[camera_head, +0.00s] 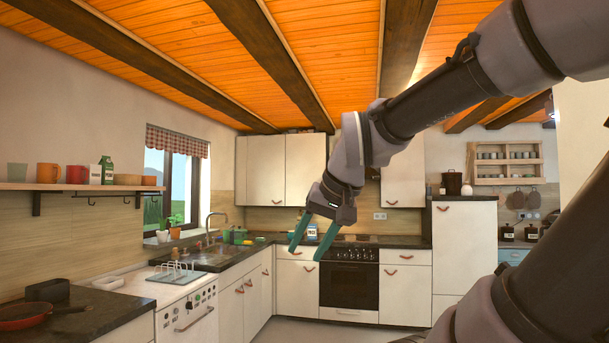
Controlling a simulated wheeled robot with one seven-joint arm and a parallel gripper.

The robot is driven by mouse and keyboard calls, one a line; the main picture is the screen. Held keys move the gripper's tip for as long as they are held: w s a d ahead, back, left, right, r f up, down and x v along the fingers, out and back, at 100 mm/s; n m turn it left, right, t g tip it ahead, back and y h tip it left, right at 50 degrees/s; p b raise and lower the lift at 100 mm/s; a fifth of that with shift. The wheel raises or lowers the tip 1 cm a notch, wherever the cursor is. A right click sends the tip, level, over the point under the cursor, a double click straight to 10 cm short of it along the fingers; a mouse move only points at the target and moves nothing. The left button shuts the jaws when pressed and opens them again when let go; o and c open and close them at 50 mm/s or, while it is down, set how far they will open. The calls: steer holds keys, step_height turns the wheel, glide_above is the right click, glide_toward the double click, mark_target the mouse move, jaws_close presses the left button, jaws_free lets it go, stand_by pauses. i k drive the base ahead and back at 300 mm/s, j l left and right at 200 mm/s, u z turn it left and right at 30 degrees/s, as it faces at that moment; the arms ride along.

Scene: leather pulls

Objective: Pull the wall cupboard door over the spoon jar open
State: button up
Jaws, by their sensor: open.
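White wall cupboards hang on the back wall. A left pair has a left door (262,170) and a right door (305,168), and a single door (403,180) hangs further right. All of these look shut. I cannot make out a spoon jar, so I cannot tell which door is over it. My arm hides part of the wall between the cupboards. My gripper (305,256) is open and empty, its two green fingers pointing down in front of the back counter, below the level of the wall cupboards.
A black-topped counter (270,240) with a sink runs along the left and back. An oven (349,285) stands below the gripper's right. A tall white cabinet (464,245) is at right. A shelf with mugs (75,186) is on the left wall. The middle floor looks clear.

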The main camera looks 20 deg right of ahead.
mark_target(306, 154)
steer(key=i+l+z, duration=0.2)
steer(key=i, duration=0.15)
steer(key=i+l+z, duration=0.2)
steer(key=i+j+z, duration=0.1)
steer(key=i+z, duration=0.25)
steer(key=i, duration=3.95)
steer(key=i+u, duration=0.1)
steer(key=i, duration=0.6)
steer(key=i+l+u, duration=0.1)
steer(key=i, duration=0.6)
steer(key=i+l+u, duration=0.15)
steer(key=i, duration=0.55)
steer(key=i+l+u, duration=0.45)
steer(key=i, duration=0.2)
